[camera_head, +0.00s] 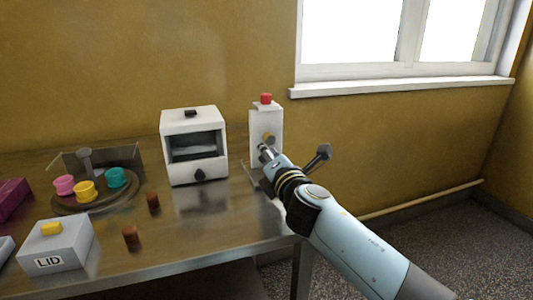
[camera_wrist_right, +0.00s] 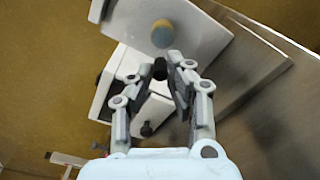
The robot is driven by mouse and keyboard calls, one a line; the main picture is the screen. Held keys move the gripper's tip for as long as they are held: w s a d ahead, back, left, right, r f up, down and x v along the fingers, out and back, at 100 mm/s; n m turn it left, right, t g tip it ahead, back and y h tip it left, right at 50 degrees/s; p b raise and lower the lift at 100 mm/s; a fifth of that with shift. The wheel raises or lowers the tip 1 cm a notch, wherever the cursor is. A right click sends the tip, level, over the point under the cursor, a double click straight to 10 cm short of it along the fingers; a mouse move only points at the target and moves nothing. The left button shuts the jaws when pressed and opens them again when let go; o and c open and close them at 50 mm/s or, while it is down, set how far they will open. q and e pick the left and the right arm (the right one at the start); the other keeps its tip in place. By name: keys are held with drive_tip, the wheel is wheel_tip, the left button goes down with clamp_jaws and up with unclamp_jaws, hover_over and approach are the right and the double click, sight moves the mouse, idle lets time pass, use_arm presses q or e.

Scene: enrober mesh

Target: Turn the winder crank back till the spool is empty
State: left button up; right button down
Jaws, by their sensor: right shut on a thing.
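The winder (camera_head: 265,122) is an upright white post with a red block on top, near the right end of the table. A round tan-and-grey part (camera_head: 269,139) sits on its face. It also shows in the wrist view (camera_wrist_right: 163,33); I cannot tell whether thread is on it. My right gripper (camera_head: 264,150) is at the winder's front, just below that part. In the wrist view its fingers (camera_wrist_right: 167,74) are shut on the small dark crank knob (camera_wrist_right: 159,69). The rest of the crank is mostly hidden. My left gripper is not in view.
A white box with a dark window (camera_head: 194,147) stands left of the winder. Farther left are a round tray (camera_head: 98,206) with coloured cups, a grey LID box (camera_head: 57,247) and two brown pieces (camera_head: 153,203). The table's front right is clear.

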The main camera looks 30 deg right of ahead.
drive_tip(key=shift+f, duration=0.1)
idle(0.3)
drive_tip(key=c, duration=1.3)
unclamp_jaws()
drive_tip(key=v, duration=1.2)
